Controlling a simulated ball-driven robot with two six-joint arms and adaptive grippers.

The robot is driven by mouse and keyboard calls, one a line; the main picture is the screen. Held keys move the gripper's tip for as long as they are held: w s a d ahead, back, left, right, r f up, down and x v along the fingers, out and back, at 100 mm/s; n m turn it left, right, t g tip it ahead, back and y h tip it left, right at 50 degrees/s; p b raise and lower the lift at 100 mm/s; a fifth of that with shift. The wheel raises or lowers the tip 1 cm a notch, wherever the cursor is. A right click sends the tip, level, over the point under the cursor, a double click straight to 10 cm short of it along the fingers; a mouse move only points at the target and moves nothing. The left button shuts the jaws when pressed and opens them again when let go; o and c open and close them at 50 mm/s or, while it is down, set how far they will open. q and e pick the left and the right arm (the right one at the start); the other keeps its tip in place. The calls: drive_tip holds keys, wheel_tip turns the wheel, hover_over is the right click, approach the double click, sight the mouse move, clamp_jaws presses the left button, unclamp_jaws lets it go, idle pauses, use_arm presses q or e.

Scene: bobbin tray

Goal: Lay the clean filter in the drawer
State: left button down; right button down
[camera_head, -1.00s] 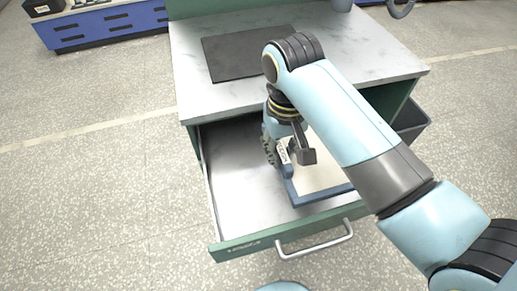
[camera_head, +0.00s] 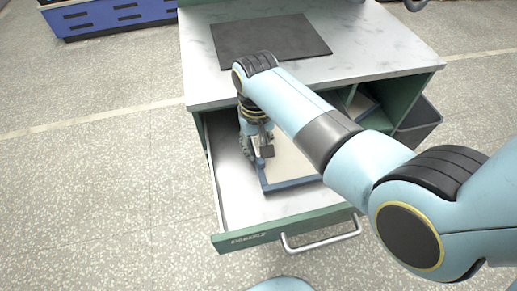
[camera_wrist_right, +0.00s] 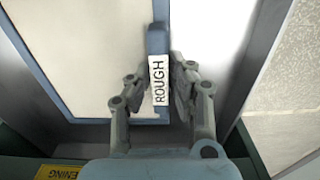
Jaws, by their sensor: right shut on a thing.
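A filter (camera_head: 290,166) with a cream face and a blue frame is inside the open drawer (camera_head: 232,192), toward its back and middle. My right gripper (camera_head: 264,146) is shut on the left bar of its frame. In the right wrist view the fingers (camera_wrist_right: 160,82) clamp the blue bar at a white label reading "ROUGH" (camera_wrist_right: 158,82). The filter looks nearly flat and low in the drawer; I cannot tell whether it touches the floor. My arm hides part of it. My left gripper is not in view.
The marbled worktop (camera_head: 205,85) with a dark mat (camera_head: 268,40) lies above the drawer. Another blue-framed panel (camera_head: 360,104) is in the open compartment at right. A dark bin (camera_head: 418,120) stands beside it. The drawer's left and front floor is bare.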

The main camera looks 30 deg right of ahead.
drive_tip(key=shift+s+f, duration=0.2)
drive_tip(key=shift+f, duration=0.3)
drive_tip(key=shift+d, duration=0.1)
drive_tip(key=c, duration=1.2)
unclamp_jaws()
wheel_tip(320, 180, up, 12)
drive_tip(key=shift+r+p, duration=0.1)
drive_tip(key=shift+p, duration=1)
